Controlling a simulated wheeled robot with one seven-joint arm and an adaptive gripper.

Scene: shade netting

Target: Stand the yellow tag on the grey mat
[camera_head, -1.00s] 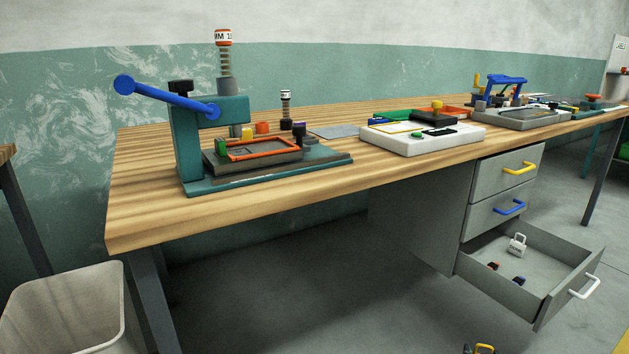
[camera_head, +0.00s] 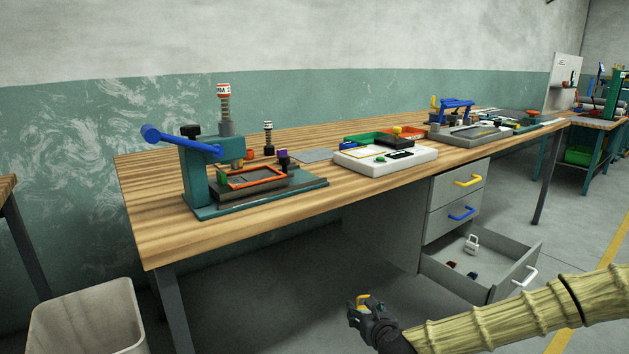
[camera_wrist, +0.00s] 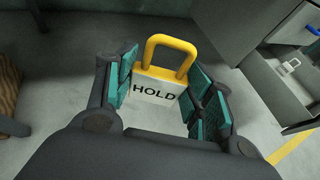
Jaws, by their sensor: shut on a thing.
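The yellow tag has a yellow loop and a white plate reading HOLD. In the wrist view the tag (camera_wrist: 168,53) sits between the teal pads of my gripper (camera_wrist: 158,88), which is shut on it, loop outward. In the head view my gripper (camera_head: 361,306) is low at the bottom centre, in front of the bench and below its top; only a bit of the tag's yellow (camera_head: 362,299) shows there. The grey mat (camera_head: 312,155) lies flat on the bench top, between the teal press and the white board, with its visible surface bare.
A teal press (camera_head: 205,185) with a blue lever stands left of the mat. A white board (camera_head: 378,162) with trays is right of it. An open drawer (camera_head: 510,280) with a white-loop tag sticks out below. A bin (camera_head: 88,320) stands at lower left.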

